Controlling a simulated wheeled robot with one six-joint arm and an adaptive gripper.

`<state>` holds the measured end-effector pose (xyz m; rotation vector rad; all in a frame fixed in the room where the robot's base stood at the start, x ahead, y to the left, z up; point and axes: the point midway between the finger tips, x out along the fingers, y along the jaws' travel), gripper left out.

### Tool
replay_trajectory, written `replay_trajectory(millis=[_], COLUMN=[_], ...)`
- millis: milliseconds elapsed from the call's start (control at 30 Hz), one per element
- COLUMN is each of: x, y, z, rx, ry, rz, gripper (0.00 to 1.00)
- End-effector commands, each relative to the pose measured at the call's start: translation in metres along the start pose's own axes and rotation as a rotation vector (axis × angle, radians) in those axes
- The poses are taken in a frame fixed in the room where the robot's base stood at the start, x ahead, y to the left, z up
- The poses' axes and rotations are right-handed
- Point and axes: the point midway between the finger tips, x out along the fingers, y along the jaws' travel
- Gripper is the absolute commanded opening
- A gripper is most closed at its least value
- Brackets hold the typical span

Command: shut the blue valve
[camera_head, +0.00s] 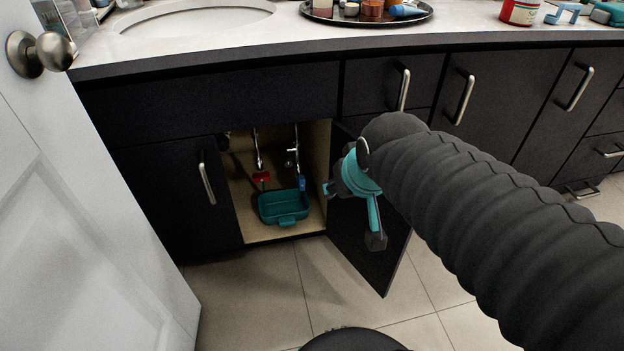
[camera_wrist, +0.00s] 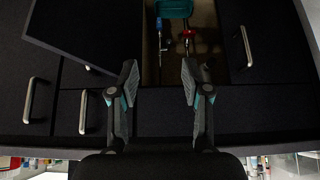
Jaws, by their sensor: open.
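The small blue valve (camera_head: 302,183) is inside the open sink cabinet, on the right pipe, just behind the teal bin's right side. It shows small in the upside-down wrist view (camera_wrist: 163,46). A red valve (camera_head: 262,177) is on the left pipe and also shows in the wrist view (camera_wrist: 187,34). My gripper (camera_head: 352,214) is open and empty, in front of the cabinet and to the right of the valve. In the wrist view its fingers (camera_wrist: 158,74) are spread wide, apart from both valves.
A teal bin (camera_head: 284,207) sits on the cabinet floor below the valves. The open dark cabinet door (camera_head: 375,265) hangs behind my gripper. A white door (camera_head: 80,200) stands at left. The counter (camera_head: 250,45) overhangs the cabinet. The tiled floor in front is clear.

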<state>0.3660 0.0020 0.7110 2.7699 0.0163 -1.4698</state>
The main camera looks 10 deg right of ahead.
Motion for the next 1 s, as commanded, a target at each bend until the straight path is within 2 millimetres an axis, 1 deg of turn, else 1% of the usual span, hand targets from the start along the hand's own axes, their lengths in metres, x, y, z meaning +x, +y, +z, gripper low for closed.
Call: replay_trajectory(millis=[33,167,200,267,300,367,500,567,600,733,800,867,900,967,1000], x=[0.025,0.074,0.089,0.113,0.128,0.152,0.208,0.232,0.248,0.300,0.327,0.350,0.365,0.387,0.401], y=[0.002,0.006,0.007,0.008,0.008,0.009,0.008,0.008,0.008,0.008,0.008,0.008,0.008,0.008,0.008], z=[-0.009,-0.043,-0.053,-0.066,-0.074,-0.085,-0.105,-0.112,-0.115,-0.122,-0.122,-0.121,-0.119,-0.114,-0.111], rx=[0.004,0.012,0.013,0.014,0.013,0.012,0.011,0.011,0.009,0.009,0.009,0.008,0.008,0.007,0.007], ry=[0.019,0.103,0.130,0.169,0.196,0.236,0.327,0.367,0.393,0.479,0.524,0.564,0.590,0.630,0.656], rz=[0.003,0.008,0.009,0.011,0.011,0.013,0.008,0.008,0.008,0.009,0.009,0.009,0.010,0.010,0.010], gripper=[0.48,0.48,0.48,0.48,0.48,0.48,0.48,0.48,0.48,0.48,0.48,0.48,0.48,0.48,0.48])
